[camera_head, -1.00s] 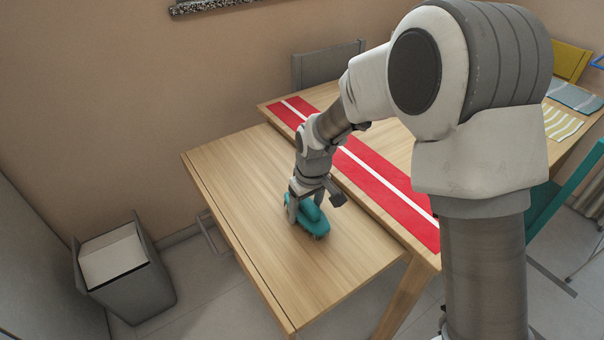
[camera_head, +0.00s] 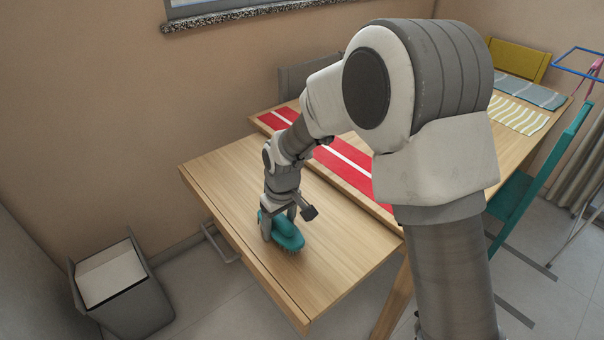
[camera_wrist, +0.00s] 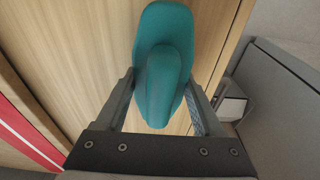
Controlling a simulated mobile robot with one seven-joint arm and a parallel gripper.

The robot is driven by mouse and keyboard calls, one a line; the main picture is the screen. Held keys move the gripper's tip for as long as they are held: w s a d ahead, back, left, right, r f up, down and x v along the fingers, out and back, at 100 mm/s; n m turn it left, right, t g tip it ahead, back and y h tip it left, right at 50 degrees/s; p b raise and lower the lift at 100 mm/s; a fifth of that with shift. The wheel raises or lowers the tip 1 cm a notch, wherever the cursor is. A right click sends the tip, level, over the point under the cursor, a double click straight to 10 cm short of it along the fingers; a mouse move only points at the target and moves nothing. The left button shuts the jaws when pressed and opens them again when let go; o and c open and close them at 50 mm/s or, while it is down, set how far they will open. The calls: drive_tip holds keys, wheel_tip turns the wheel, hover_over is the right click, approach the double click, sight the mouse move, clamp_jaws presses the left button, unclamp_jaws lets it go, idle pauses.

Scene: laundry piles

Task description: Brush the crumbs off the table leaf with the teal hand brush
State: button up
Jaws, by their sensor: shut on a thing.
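The teal hand brush (camera_head: 286,234) is on the wooden table leaf (camera_head: 335,265), bristles down, near the leaf's outer left edge. My gripper (camera_head: 279,222) is shut on the brush from above; in the wrist view my gripper's fingers (camera_wrist: 165,105) stand on either side of the brush's raised handle (camera_wrist: 168,78). In the wrist view the brush (camera_wrist: 165,25) lies over bare wood of the leaf (camera_wrist: 95,40). I cannot make out any crumbs on the leaf in either view.
A red runner with a white stripe (camera_head: 345,165) lies on the main table beside the leaf. A grey bin (camera_head: 122,290) stands on the floor left of the leaf. A grey chair (camera_head: 300,80) is behind the table; a teal chair (camera_head: 520,195) is at the right.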

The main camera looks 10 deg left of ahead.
wheel_tip(320, 180, up, 2)
drive_tip(key=shift+w+d+r, duration=0.1)
drive_tip(key=shift+w+r, duration=0.05)
drive_tip(key=shift+r, duration=0.05)
drive_tip(key=shift+r+p, duration=2.15)
drive_tip(key=shift+r, duration=0.45)
